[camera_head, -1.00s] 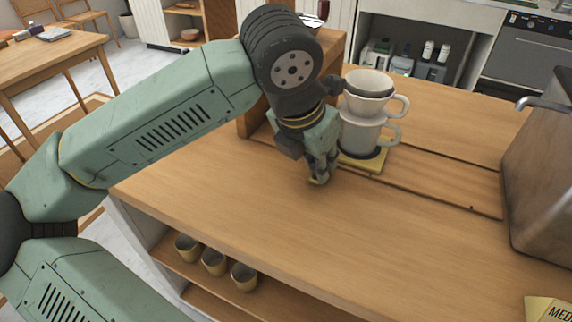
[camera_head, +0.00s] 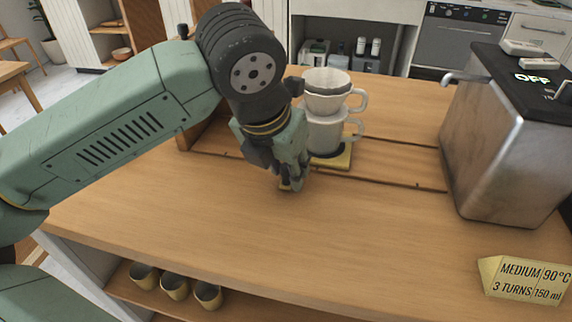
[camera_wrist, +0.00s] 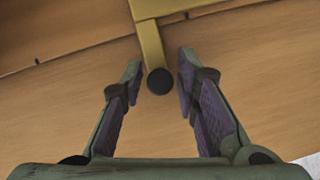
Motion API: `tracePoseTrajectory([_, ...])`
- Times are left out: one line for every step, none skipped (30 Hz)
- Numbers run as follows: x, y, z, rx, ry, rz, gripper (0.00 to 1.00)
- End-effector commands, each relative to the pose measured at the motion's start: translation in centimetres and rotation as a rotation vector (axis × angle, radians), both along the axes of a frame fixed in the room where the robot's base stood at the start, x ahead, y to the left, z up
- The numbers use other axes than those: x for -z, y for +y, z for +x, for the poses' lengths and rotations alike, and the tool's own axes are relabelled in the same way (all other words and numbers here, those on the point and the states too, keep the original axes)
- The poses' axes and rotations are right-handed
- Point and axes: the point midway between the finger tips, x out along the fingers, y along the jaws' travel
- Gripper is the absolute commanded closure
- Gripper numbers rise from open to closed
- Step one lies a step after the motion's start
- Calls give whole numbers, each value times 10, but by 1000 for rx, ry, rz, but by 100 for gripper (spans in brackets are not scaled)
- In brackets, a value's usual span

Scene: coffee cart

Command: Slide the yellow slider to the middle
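The yellow slider (camera_head: 345,160) is partly visible under the white cup (camera_head: 325,132), which carries a dripper (camera_head: 328,103). In the wrist view the slider's yellow arm (camera_wrist: 151,43) ends in a dark round knob (camera_wrist: 160,81). My gripper (camera_head: 290,186) is low over the counter at the near left of the slider. In the wrist view, my gripper's fingers (camera_wrist: 161,68) are apart, one on each side of the yellow arm and knob, with a visible gap on both sides. The slider's far part is out of the wrist view.
A grooved wooden track (camera_head: 400,172) runs right from the slider across the counter (camera_head: 220,215). A metal machine (camera_head: 500,150) stands at the right. A yellow sign (camera_head: 525,280) is at the front right. Several small cups (camera_head: 175,287) sit on a shelf below.

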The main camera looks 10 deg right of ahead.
Motion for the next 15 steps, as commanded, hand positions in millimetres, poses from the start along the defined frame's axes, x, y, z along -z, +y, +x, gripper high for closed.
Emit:
tracePoseTrajectory([0, 0, 0, 0, 0, 0, 66])
tracePoseTrajectory([0, 0, 0, 0, -1, -1, 64])
tracePoseTrajectory([0, 0, 0, 0, -1, -1, 62])
tracePoseTrajectory([0, 0, 0, 0, -1, -1, 62])
tracePoseTrajectory([0, 0, 0, -1, -1, -2, 62])
tracePoseTrajectory([0, 0, 0, -1, -1, -2, 62])
tracePoseTrajectory([0, 0, 0, -1, -1, -2, 62])
tracePoseTrajectory([0, 0, 0, -1, -1, -2, 62])
tracePoseTrajectory([-1, 0, 1, -1, -1, -2, 62])
tracePoseTrajectory([-1, 0, 1, -1, -1, -2, 62])
tracePoseTrajectory([-1, 0, 1, -1, -2, -2, 62])
tracePoseTrajectory([-2, 0, 0, -1, -3, -1, 62])
tracePoseTrajectory([-3, 1, 0, -1, -3, -1, 62])
tracePoseTrajectory([-5, 1, 0, -3, -4, -2, 62])
tracePoseTrajectory([-9, 2, -1, -3, -3, -1, 62])
